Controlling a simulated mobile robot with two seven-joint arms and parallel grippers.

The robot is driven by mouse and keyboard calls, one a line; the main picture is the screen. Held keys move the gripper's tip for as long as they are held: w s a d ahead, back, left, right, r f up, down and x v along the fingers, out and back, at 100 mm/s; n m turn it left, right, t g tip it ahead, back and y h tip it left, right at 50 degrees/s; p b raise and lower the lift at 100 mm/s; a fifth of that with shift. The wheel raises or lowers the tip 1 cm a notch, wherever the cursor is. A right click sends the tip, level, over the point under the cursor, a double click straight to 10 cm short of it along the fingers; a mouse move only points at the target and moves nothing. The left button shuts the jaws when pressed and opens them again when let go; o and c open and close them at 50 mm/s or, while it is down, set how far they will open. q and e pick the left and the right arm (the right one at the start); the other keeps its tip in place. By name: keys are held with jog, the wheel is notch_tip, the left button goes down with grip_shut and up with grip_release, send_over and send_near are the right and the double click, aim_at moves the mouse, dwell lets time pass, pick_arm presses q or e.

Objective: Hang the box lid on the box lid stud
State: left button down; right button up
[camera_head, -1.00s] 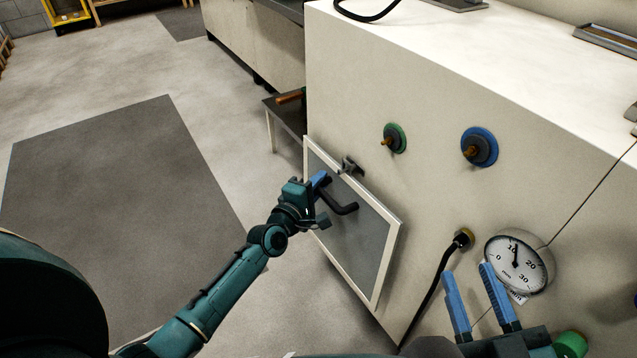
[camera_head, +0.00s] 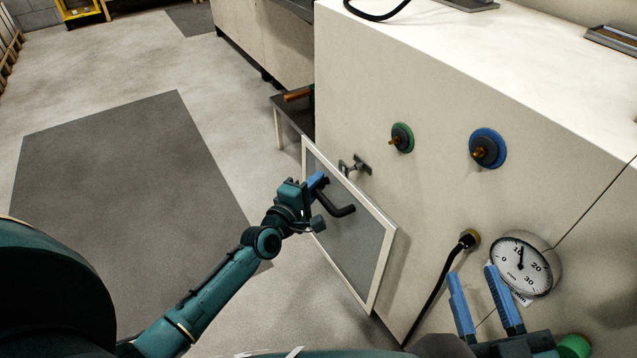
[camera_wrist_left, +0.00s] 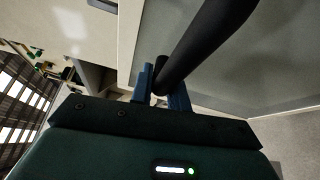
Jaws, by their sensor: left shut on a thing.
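The box lid (camera_head: 338,238) is a grey panel in a white frame with a bent black handle (camera_head: 341,210). It is upright and tilted in the head view, in front of the left part of the white box's face. My left gripper (camera_head: 318,182) is shut on the handle, which also shows between its fingers in the left wrist view (camera_wrist_left: 205,45). A green-ringed stud (camera_head: 401,138) and a blue-ringed stud (camera_head: 487,149) stick out of the box face; I cannot tell which is the lid's. My right gripper (camera_head: 474,272) is open and empty, low at the right.
A grey bracket (camera_head: 357,166) sits on the box face just behind the lid's upper edge. A black hose (camera_head: 437,285) and a round gauge (camera_head: 520,265) are near my right gripper. Low benches (camera_head: 262,40) stand behind. The floor at left is clear.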

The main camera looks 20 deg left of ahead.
pick_arm(q)
jog(key=shift+s+a+r, duration=0.1)
jog(key=shift+s+a, duration=0.05)
dwell(0.3)
jog(key=shift+s+a, duration=0.7)
jog(key=shift+s, duration=0.2)
dwell(0.3)
dwell(0.5)
